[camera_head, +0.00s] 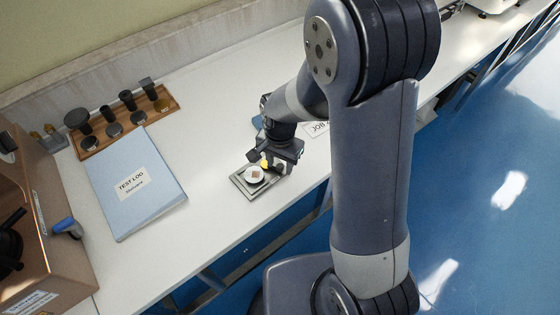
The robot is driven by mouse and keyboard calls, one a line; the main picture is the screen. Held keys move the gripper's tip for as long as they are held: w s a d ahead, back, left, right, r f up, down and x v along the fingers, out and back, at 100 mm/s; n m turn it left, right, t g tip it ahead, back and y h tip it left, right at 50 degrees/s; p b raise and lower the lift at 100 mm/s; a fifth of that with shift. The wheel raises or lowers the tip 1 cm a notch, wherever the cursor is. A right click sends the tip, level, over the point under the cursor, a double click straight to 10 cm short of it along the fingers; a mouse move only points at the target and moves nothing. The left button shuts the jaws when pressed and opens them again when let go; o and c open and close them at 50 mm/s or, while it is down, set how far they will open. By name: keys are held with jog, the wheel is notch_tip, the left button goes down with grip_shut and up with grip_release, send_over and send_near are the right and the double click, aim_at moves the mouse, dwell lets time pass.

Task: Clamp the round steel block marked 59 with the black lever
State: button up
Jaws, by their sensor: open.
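A small flat metal fixture (240,181) lies near the front edge of the white table. A round, light-coloured block (254,175) with a brownish patch in its middle sits on it; its marking is too small to read. My gripper (269,163) is open, just above the far right part of the fixture and close beside the block. A small yellow spot shows by the fingers. I cannot make out the black lever apart from the dark gripper parts, and whether the fingers touch anything is not clear.
A blue test log folder (133,185) lies to the left. Behind it is a wooden rack (127,130) with dark cylinders and round discs. A brown box (45,225) stands at far left. A job card (317,129) lies behind my arm. The table between folder and fixture is clear.

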grip_shut()
dwell(0.5)
